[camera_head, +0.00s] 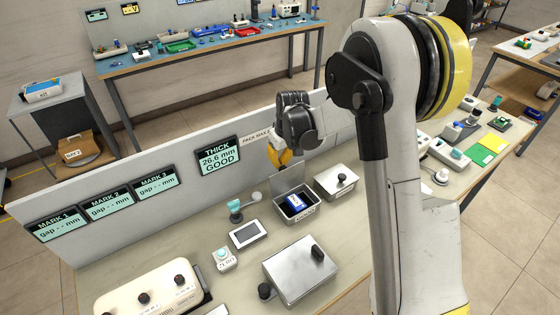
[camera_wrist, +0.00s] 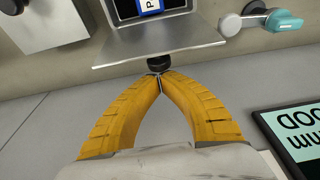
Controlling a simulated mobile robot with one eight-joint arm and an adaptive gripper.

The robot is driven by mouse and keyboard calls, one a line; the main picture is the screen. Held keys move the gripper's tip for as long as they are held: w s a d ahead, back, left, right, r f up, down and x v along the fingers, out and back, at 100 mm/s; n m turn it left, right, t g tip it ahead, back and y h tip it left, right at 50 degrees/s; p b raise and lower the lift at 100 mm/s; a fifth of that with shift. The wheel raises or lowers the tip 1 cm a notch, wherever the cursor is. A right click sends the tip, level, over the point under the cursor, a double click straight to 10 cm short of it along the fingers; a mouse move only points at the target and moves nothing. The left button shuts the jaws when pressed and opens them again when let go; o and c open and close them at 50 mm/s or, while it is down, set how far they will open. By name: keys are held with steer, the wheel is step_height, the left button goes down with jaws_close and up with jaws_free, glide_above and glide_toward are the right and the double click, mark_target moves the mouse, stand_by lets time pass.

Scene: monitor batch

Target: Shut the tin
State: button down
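An open metal tin (camera_head: 298,216) stands on the bench, with a dark inside and a blue labelled block (camera_head: 296,201) in it. Its lid (camera_head: 291,179) is tilted up at the back. In the wrist view the lid (camera_wrist: 160,50) shows nearly edge-on, with its black knob (camera_wrist: 158,63) on the side facing me. My gripper (camera_head: 284,158) is behind and above the raised lid. In the wrist view its yellow fingers (camera_wrist: 160,75) meet at the tips, right at the knob, with nothing visible between them. Contact with the knob is hard to tell.
A closed metal box with a black knob (camera_head: 336,182) stands right of the tin, a larger one (camera_head: 300,272) in front. A panel with displays (camera_head: 218,157) runs behind.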

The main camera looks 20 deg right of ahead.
steer(key=shift+s, duration=0.1)
steer(key=shift+s+d+r+t, duration=0.1)
steer(key=shift+s+r+t, duration=0.1)
steer(key=shift+t, duration=0.1)
